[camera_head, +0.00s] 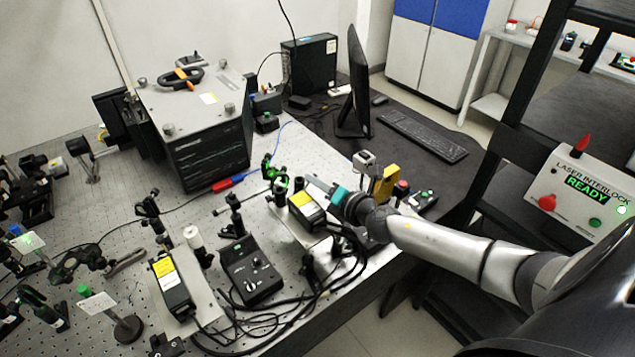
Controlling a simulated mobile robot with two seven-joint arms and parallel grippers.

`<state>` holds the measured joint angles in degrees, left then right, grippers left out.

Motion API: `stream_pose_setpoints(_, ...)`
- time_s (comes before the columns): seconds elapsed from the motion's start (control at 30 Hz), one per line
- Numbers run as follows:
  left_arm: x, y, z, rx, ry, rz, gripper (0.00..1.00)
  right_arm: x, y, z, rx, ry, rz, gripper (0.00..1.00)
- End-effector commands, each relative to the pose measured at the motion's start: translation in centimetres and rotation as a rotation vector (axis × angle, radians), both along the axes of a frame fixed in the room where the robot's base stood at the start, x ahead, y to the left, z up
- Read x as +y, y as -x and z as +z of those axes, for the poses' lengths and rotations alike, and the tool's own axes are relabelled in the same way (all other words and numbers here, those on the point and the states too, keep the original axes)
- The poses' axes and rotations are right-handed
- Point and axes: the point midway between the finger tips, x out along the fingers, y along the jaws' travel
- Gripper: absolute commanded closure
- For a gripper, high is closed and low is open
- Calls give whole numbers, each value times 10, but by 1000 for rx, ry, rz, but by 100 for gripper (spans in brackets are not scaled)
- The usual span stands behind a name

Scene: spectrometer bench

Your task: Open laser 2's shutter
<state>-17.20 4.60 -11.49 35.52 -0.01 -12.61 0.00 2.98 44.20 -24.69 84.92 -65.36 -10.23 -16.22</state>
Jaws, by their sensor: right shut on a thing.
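Two black laser boxes with yellow labels stand on the optical table. One laser (307,208) is near the middle, and the other laser (171,283) is at the lower left. No number is readable on either. My right gripper (313,183) comes in from the right and is at the far end of the middle laser. It is shut on a small part there, apparently the shutter, which the fingers mostly hide. I cannot tell the shutter's position. My left gripper is not in view.
A black controller box (252,270) with cables stands between the lasers. Green-lit optic mounts (280,187) are just left of my right gripper. A laser interlock box (580,190) at the right reads READY. A monitor (355,85) and keyboard (423,136) stand behind.

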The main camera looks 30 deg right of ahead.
Motion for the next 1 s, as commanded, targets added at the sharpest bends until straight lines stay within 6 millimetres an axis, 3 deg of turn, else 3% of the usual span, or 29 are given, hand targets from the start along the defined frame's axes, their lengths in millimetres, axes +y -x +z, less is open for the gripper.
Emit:
stream_pose_setpoints(0.4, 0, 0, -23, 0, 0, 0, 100, -5, -1, -8, 10, -160, -1, 100)
stream_pose_setpoints(0.8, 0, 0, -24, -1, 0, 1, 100, -6, -1, -7, 16, -201, -1, 100)
stream_pose_setpoints(0.83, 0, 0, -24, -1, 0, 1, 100, -6, -1, -7, 16, -201, 0, 77)
stream_pose_setpoints(1.0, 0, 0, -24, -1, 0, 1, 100, -6, -1, -7, 16, -201, 0, 58)
